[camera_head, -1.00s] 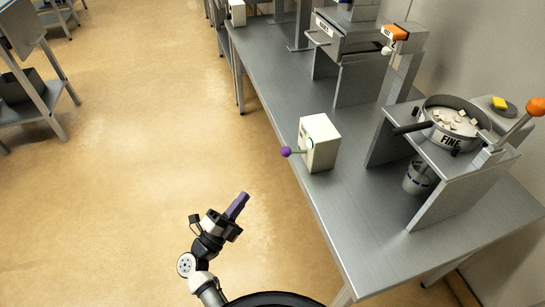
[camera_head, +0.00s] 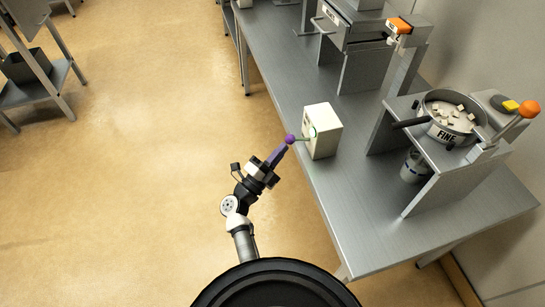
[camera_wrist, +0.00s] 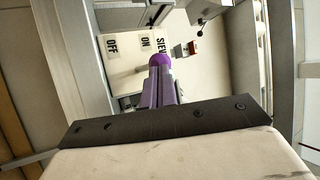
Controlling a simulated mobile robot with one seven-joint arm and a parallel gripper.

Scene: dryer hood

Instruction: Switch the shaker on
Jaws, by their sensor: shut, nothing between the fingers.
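A cream switch box (camera_head: 323,130) stands at the left edge of the long bench. In the wrist view the box face (camera_wrist: 125,70) carries the words OFF, ON and a partly hidden SIEVE. The wrist view shows the fingers (camera_wrist: 158,90) together. The lever's exact setting is unclear.
The grey bench (camera_head: 370,215) runs along the right. On it stand a pan marked FINE (camera_head: 452,120) holding pale pieces, an orange-knobbed handle (camera_head: 528,108), and a stand with an orange-topped post (camera_head: 399,26). Open floor (camera_head: 130,190) lies left of my arm.

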